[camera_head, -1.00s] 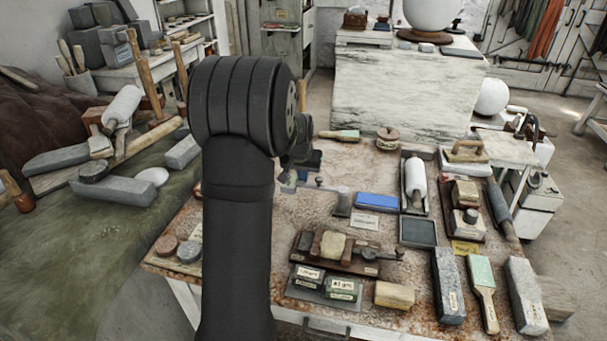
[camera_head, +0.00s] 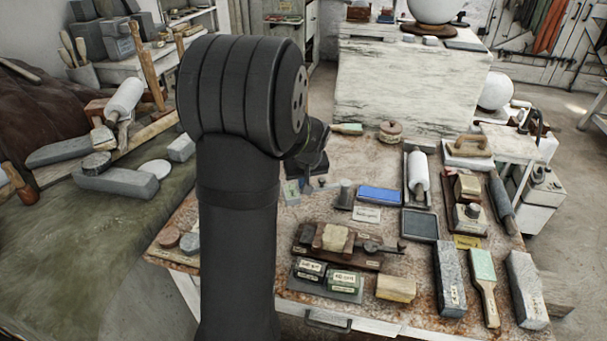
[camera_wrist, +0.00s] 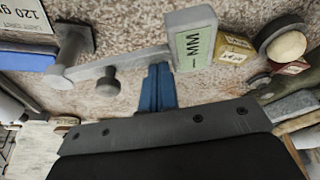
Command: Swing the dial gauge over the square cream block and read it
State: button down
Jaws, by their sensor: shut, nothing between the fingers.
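The gauge in the wrist view is a grey bar (camera_wrist: 130,62) on a post (camera_wrist: 72,50). It has an upright knob (camera_wrist: 108,82) and a head with a green face (camera_wrist: 195,42) marked "MM". No number on the face is legible to me. A small square yellowish-cream block (camera_wrist: 236,48) with a label stands close beyond the head; I cannot tell whether the head overhangs it. In the head view the post (camera_head: 345,190) shows, but my arm hides the blocks. My gripper (camera_wrist: 158,88), with blue fingers, is shut and empty beside the bar, between knob and head.
A blue block (camera_head: 380,194) and a label card lie right of the post. A wooden board (camera_head: 305,237) with a pale stone on it sits nearer the table's front.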

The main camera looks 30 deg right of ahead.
jog(key=s+d+n+y, duration=0.2)
jog(key=s+n+y, duration=0.1)
jog(key=s+n, duration=0.8)
jog(key=shift+s+g, duration=0.3)
jog(key=shift+s, duration=0.55)
jog(key=shift+d, duration=0.1)
jog(key=w+a, duration=0.3)
jog(key=shift+a, duration=0.1)
jog(key=v, duration=1)
jog(key=shift+d, duration=0.4)
jog(key=shift+w+f, duration=0.1)
